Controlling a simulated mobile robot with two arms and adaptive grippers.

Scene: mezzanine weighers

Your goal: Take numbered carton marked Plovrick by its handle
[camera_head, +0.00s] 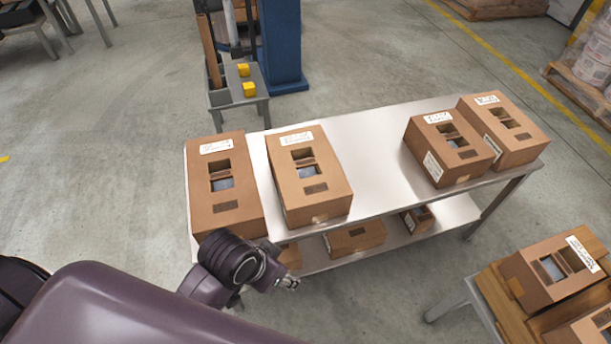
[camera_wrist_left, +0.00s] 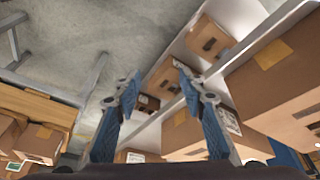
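Several brown cartons with white labels and openings in their tops stand on the pale table (camera_head: 375,150). The label print is too small to read, so I cannot tell which is marked Plovrick. One carton (camera_head: 234,208) is at the left end, another (camera_head: 328,203) beside it. Two more, a front one (camera_head: 436,172) and a corner one (camera_head: 528,148), are at the right end. My left gripper (camera_head: 289,283) is by the table's front edge, below the left cartons. In the left wrist view its fingers (camera_wrist_left: 158,80) are apart with nothing between them. My right gripper is not in view.
The lower shelf (camera_head: 440,222) holds smaller cartons, one of them in the middle (camera_head: 350,238). Another stand at bottom right holds more cartons (camera_head: 530,283). A grey stool with yellow blocks (camera_head: 249,89) and a blue column (camera_head: 282,40) stand behind the table. The tabletop's middle is clear.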

